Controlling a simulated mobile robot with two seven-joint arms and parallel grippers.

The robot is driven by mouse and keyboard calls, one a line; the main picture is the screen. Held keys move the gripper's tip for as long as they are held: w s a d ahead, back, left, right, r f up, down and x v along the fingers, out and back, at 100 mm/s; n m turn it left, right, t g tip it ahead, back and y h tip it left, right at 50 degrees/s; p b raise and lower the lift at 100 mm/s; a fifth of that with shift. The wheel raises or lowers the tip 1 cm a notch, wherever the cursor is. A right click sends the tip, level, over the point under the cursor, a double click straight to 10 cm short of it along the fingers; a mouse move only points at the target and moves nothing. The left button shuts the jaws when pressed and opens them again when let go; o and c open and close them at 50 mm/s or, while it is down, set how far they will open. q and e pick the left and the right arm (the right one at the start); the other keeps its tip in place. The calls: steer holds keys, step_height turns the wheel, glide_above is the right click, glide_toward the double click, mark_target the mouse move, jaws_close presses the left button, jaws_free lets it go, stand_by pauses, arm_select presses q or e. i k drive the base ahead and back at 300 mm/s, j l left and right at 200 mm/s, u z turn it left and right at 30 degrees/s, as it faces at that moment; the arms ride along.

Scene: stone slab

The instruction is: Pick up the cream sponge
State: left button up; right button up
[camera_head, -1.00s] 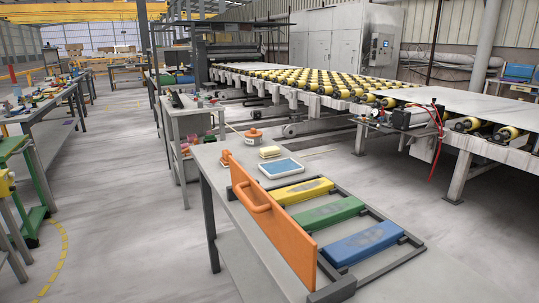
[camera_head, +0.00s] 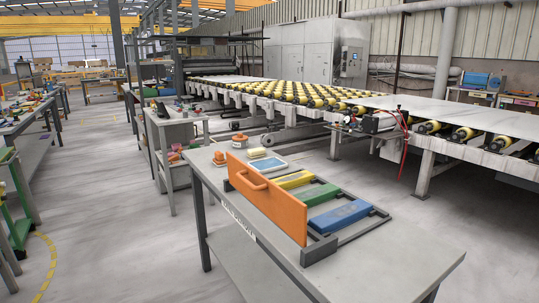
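The cream sponge (camera_head: 257,153) is a small pale yellow block at the far end of the grey table (camera_head: 225,235). It lies just behind a shallow tray (camera_head: 268,166) with a pale rim and blue inside. An orange tub (camera_head: 220,158) sits to its left. Neither of my grippers is in view.
An orange upright panel with a handle (camera_head: 280,208) stands along the table's left side. Beside it, yellow (camera_head: 296,180), green (camera_head: 314,194) and blue (camera_head: 338,214) blocks lie in a dark frame. A roller conveyor (camera_head: 290,90) runs behind. Floor left of the table is open.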

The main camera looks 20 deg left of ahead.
mark_target(257, 153)
steer(key=z, duration=1.2)
steer(key=i+l+z, duration=0.15)
steer(key=z, duration=0.3)
steer(key=i+l+z, duration=0.1)
steer(key=i+z, duration=0.15)
steer(key=z, duration=0.2)
steer(key=i+u, duration=0.1)
steer(key=i, duration=0.45)
steer(key=i+l+u, duration=0.1)
steer(key=i, duration=0.45)
steer(key=i+u, duration=0.3)
steer(key=i, duration=0.25)
steer(key=i+u, duration=0.35)
steer(key=i, duration=0.15)
steer(key=i+u, duration=0.3)
steer(key=i, duration=0.2)
steer(key=i+l+u, duration=0.25)
steer(key=i, duration=0.3)
steer(key=i+j+u, duration=0.15)
steer(key=i+u, duration=0.6)
steer(key=u, duration=0.2)
steer(key=i+j+u, duration=0.1)
steer(key=i+u, duration=0.7)
steer(key=u, duration=0.15)
steer(key=i+u, duration=0.5)
steer(key=i, duration=0.55)
